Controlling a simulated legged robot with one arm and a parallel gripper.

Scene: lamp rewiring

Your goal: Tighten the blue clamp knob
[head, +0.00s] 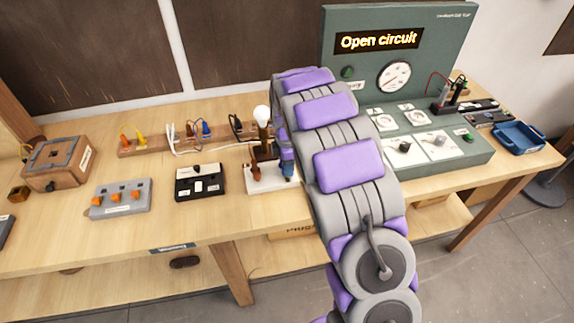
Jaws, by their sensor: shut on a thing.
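The blue clamp knob (288,169) stands at the right side of the lamp's white base (262,186), partly covered by my arm. My gripper (286,153) points down at the knob from above and is shut on it. Its fingertips are small and mostly hidden by my arm, so the exact grip does not show. A brown-orange knob (255,170) stands on the left of the same base. The lamp's white bulb (262,114) rises upright behind them.
A green test panel (450,70) reading "Open circuit" stands right. A black switch box (200,183), a grey box with orange levers (121,198) and a wooden box (60,162) stand left. A rack (150,148) holds tools and wires behind. A blue tray (518,136) is far right.

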